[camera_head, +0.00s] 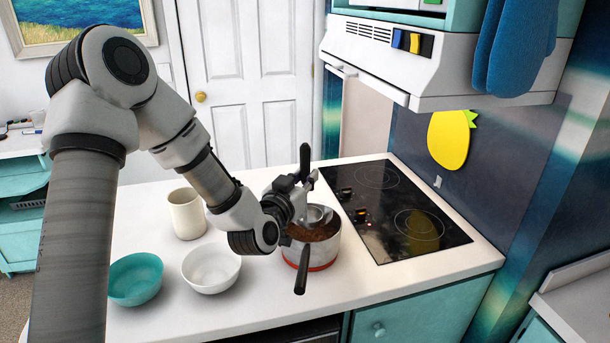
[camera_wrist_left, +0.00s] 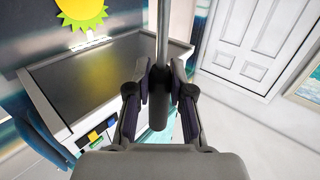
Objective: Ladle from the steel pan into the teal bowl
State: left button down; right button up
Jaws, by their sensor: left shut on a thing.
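The steel pan (camera_head: 325,252) stands on the white counter left of the cooktop, with brown contents and a dark handle toward the front. A red ring shows at its base. My left gripper (camera_head: 308,182) is above the pan, shut on the dark grip of the ladle (camera_head: 315,213). The ladle's steel bowl is low in the pan's mouth; how deep it sits is partly hidden. In the left wrist view the ladle's dark grip (camera_wrist_left: 158,112) is between the fingers. The teal bowl (camera_head: 136,279) stands at the counter's left, and its visible inside looks empty. My right gripper is out of view.
A white bowl (camera_head: 211,267) stands between the teal bowl and the pan. A cream mug (camera_head: 187,214) stands behind it. The black cooktop (camera_head: 395,210) is right of the pan, under a white hood (camera_head: 440,65). Counter front is clear.

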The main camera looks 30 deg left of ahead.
aim_at(305, 155)
pick_arm(q)
notch_tip(305, 155, down, 6)
jog(key=b, duration=0.4)
jog(key=shift+d+f+b, duration=0.15)
jog(key=shift+d+b, duration=0.15)
jog(key=shift+b, duration=0.05)
dwell(0.4)
notch_tip(305, 155, up, 12)
jog(key=p, duration=0.9)
jog(key=shift+r+p, duration=0.25)
jog(key=shift+p, duration=0.1)
jog(key=shift+f, duration=0.1)
